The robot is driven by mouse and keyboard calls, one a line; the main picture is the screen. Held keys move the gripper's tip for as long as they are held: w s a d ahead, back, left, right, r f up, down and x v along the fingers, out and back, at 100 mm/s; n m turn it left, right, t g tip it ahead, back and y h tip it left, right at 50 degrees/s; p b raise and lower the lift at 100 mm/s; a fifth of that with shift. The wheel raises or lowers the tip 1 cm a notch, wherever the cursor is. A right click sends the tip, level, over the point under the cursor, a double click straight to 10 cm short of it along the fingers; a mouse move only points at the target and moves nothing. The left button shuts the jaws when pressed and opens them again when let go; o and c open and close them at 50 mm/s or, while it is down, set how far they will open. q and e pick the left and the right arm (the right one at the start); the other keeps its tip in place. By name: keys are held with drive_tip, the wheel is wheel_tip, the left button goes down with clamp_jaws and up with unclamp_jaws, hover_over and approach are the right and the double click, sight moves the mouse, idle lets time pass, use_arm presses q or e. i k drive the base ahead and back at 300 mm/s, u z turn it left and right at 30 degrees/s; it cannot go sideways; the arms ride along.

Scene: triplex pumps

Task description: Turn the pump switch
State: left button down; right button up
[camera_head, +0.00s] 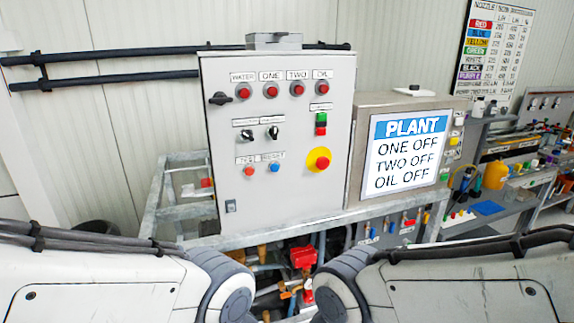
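A grey control cabinet (222,190) stands in the middle of the camera_head view. Two black rotary switches, the left one (247,134) and the right one (273,132), sit mid-panel under small labels that I cannot read clearly. A black handle (220,98) sits at the panel's upper left. The display (408,150) beside the cabinet reads PLANT, ONE OFF, TWO OFF, OIL OFF. Neither of my grippers shows; only my arm links are visible at the bottom left and bottom right.
Red lamps labelled WATER, ONE, TWO and OIL line the panel top. A red stop button (319,160) on yellow, a green button (321,118) and a blue button (274,168) also sit there. A metal frame rail (260,232) runs below. A cluttered bench (540,180) stands right.

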sight(246, 134)
drive_tip(key=u, duration=2.75)
drive_tip(key=k, duration=0.7)
drive_tip(key=z, duration=2.15)
